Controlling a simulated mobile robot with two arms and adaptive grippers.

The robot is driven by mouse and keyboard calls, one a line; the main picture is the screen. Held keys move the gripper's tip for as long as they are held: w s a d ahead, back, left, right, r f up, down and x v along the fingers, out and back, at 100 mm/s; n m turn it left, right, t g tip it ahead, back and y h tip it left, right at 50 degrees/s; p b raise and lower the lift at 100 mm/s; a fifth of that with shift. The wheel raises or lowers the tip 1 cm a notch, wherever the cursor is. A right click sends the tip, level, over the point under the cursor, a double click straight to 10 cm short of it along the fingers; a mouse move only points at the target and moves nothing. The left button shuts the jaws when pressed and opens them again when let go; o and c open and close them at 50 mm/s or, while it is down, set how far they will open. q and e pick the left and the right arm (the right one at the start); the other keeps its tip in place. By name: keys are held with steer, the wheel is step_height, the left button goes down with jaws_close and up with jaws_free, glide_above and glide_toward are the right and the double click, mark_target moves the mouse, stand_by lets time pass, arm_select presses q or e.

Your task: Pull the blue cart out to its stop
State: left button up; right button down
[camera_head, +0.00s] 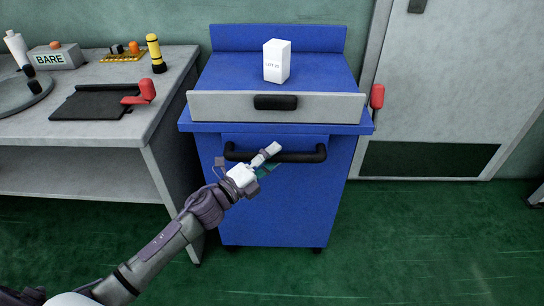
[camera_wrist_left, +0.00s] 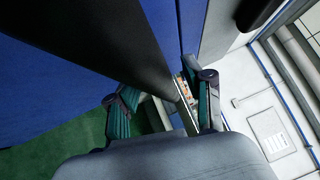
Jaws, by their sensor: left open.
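The blue cart (camera_head: 275,205) stands upright on the green floor between the grey bench and the wall door. A black horizontal handle bar (camera_head: 308,155) runs across its upper front. My left gripper (camera_head: 270,159) is at the middle of this bar, its fingers apart. In the left wrist view the fingers (camera_wrist_left: 165,108) are spread, and the dark bar (camera_wrist_left: 125,45) reaches in close between them. I cannot tell whether they touch it. The cart's blue side fills the upper left there. My right gripper is in neither view.
A white box (camera_head: 277,62) stands on the cart top, behind a grey drawer front (camera_head: 225,106) with a black pull. The grey bench (camera_head: 120,128) is at left. Green floor (camera_head: 420,240) is clear at front right.

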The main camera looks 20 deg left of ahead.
arm_select(q)
jaws_close()
stand_by(0.3)
steer(key=shift+f, duration=0.1)
